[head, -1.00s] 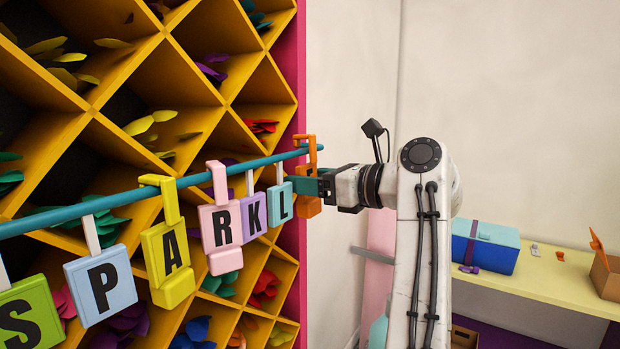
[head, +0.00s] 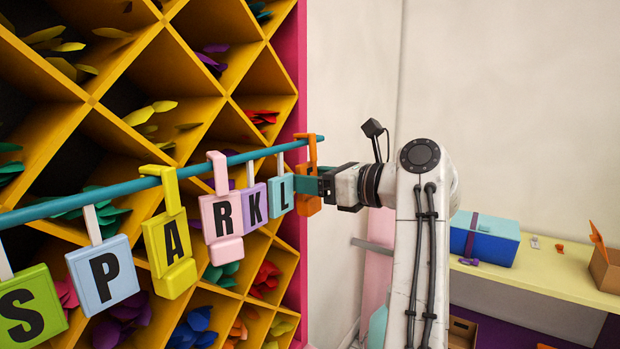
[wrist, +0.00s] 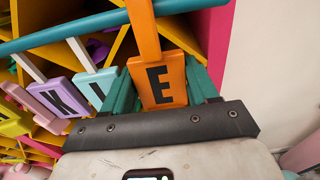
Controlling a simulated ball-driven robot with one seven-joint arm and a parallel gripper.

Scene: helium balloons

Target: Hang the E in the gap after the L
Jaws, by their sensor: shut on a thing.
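The orange E tile (wrist: 157,82) is between the green fingers of my gripper (wrist: 162,92) in the wrist view, its letter upright. Its orange hook rises to the teal rail (wrist: 70,33). In the head view the E tile (head: 308,190) is at the rail's right end, just right of the blue L tile (head: 281,194), with its hook top (head: 306,138) at rail height. I cannot tell whether the hook bears on the rail. My gripper (head: 312,186) reaches in from the right, shut on the tile.
S (head: 30,312), P (head: 103,276), A (head: 170,245), R (head: 222,215) and K (head: 254,205) tiles hang leftward along the rail. A yellow lattice shelf (head: 95,100) stands close behind. A yellow table (head: 535,270) at right holds a blue box (head: 484,240).

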